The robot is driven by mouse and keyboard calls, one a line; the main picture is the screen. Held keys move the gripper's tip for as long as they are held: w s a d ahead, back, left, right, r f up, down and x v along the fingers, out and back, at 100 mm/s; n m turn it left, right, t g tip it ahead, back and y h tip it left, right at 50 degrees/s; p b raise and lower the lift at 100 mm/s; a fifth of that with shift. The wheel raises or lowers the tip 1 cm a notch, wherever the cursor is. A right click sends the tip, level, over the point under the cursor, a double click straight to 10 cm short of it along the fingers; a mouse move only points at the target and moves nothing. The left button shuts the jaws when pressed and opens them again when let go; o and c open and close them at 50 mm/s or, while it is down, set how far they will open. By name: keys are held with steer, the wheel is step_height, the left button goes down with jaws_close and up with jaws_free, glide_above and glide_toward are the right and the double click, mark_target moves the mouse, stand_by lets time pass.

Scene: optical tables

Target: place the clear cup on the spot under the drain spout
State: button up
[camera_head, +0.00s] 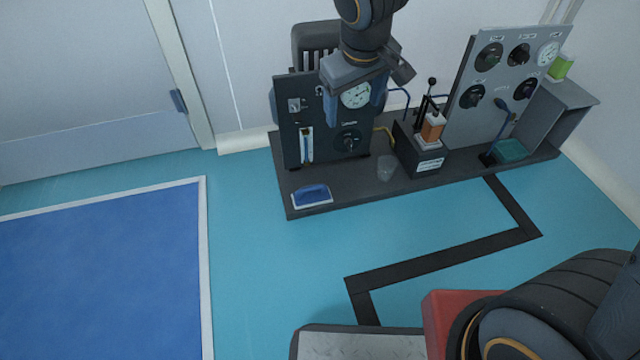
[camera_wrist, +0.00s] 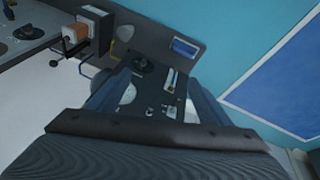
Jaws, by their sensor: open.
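The clear cup (camera_head: 386,172) is small and stands upright on the dark bench shelf, between the dark gauge panel and the black box. It also shows in the wrist view (camera_wrist: 125,33), near the top. A bent yellow tube (camera_head: 384,133) comes out beside the panel above and behind the cup; I cannot tell whether it is the drain spout. The spot under the spout is not clearly visible. My gripper (camera_head: 354,112) is open and empty, in front of the gauge panel, above and left of the cup. Its two fingers (camera_wrist: 158,82) point towards the panel in the wrist view.
The dark gauge panel (camera_head: 320,150) stands left of the cup. The black box (camera_head: 418,160) with an orange-brown block (camera_head: 433,127) stands right. A blue sponge-like block (camera_head: 312,195) lies at the bench's front left. A grey dial panel (camera_head: 485,110) is farther right.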

steer(key=s+a+r+g, duration=0.2)
steer(key=s, duration=1.1)
steer(key=s+a+r+n+g+y, duration=0.1)
steer(key=s+a+r+g, duration=0.1)
steer(key=s, duration=1.1)
steer(key=shift+s+a+r+y, duration=0.2)
steer(key=shift+a+r+y, duration=0.1)
steer(key=shift+a+r, duration=0.45)
steer(key=shift+d+r, duration=0.1)
steer(key=shift+r, duration=0.05)
steer(key=shift+w+r+m+p, duration=0.1)
steer(key=shift+r+m+p, duration=0.2)
steer(key=shift+r+p, duration=0.5)
steer(key=shift+r+p, duration=0.2)
steer(key=shift+p, duration=0.1)
steer(key=d+r+m+p, duration=0.2)
steer(key=d+r+p, duration=0.5)
steer(key=p, duration=0.5)
steer(key=d+r+m+h+p, duration=0.1)
steer(key=d+r+m+p, duration=0.1)
steer(key=d+r+p, duration=0.5)
steer(key=d+r+m+p, duration=0.2)
steer(key=d+r+p, duration=0.5)
steer(key=r+p, duration=0.8)
steer(key=p, duration=0.4)
steer(key=shift+m+h, duration=0.3)
steer(key=shift+m, duration=0.1)
